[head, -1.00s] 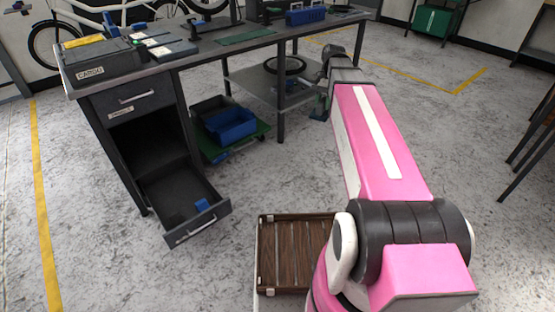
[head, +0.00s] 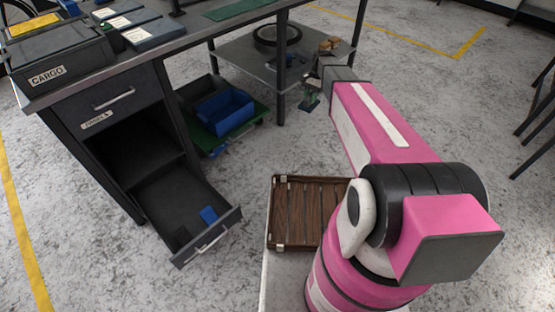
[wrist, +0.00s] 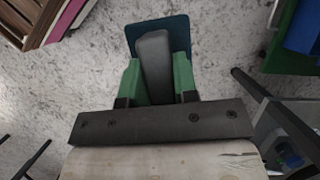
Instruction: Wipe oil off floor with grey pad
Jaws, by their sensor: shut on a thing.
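My gripper (wrist: 158,66) has green fingers, which are shut on the dark grey grip of a pad (wrist: 153,48). The pad has a flat dark teal base (wrist: 179,32) and is held out ahead of the fingers, over the speckled grey floor. I cannot tell whether its base touches the floor. In the head view, my gripper (head: 311,97) is small and low beside the workbench's lower shelf, and the pad is hard to make out there. I cannot make out any clear oil patch on the floor in either view.
The workbench (head: 150,58) stands at left, its lower drawer (head: 215,222) pulled out with a small blue item inside. A blue bin (head: 225,110) sits on a low green platform. The lower shelf (head: 240,60) is near my gripper. Open floor lies right of my arm.

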